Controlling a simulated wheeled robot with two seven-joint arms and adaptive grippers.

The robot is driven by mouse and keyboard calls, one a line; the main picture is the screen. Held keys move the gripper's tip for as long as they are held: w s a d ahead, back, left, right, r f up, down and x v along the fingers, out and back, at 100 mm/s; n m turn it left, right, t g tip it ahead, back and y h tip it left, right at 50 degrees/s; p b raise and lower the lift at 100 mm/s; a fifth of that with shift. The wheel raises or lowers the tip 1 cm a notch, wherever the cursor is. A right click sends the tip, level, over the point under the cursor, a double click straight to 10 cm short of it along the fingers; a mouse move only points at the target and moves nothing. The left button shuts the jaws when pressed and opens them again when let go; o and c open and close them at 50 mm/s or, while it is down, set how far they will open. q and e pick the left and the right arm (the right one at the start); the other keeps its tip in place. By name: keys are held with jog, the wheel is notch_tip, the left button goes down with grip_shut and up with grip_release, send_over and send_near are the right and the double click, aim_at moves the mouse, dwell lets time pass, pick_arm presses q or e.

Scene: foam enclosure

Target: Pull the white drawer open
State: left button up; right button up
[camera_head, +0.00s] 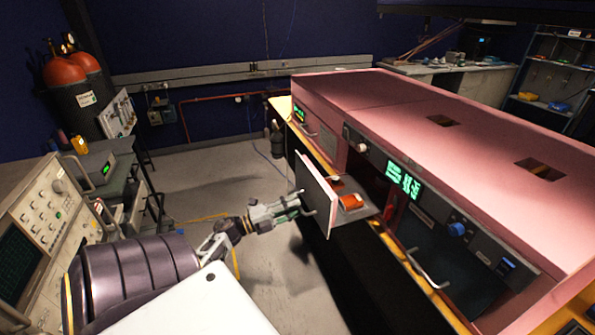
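The white drawer (319,188) stands out from the front of the pink enclosure, with its pale front panel clear of the opening. Its inside shows behind the panel, with a red-orange item (350,201) in it. A small handle (308,211) sticks out from the panel's outer face. My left gripper (297,206) is at this handle, its fingers pointing right toward the panel. The fingertips are small and overlap the handle, so I cannot tell whether they close on it. My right gripper is not in view.
The pink enclosure (410,120) fills the right side, with dark front panels, green displays (404,178) and another handle (427,270). Grey instruments (50,215) and red-topped cylinders (70,80) stand at left. Open floor (220,170) lies between them.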

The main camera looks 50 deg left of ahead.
pick_arm(q)
jog(key=v, duration=0.9)
jog(key=shift+s, duration=0.3)
jog(key=shift+f, duration=0.1)
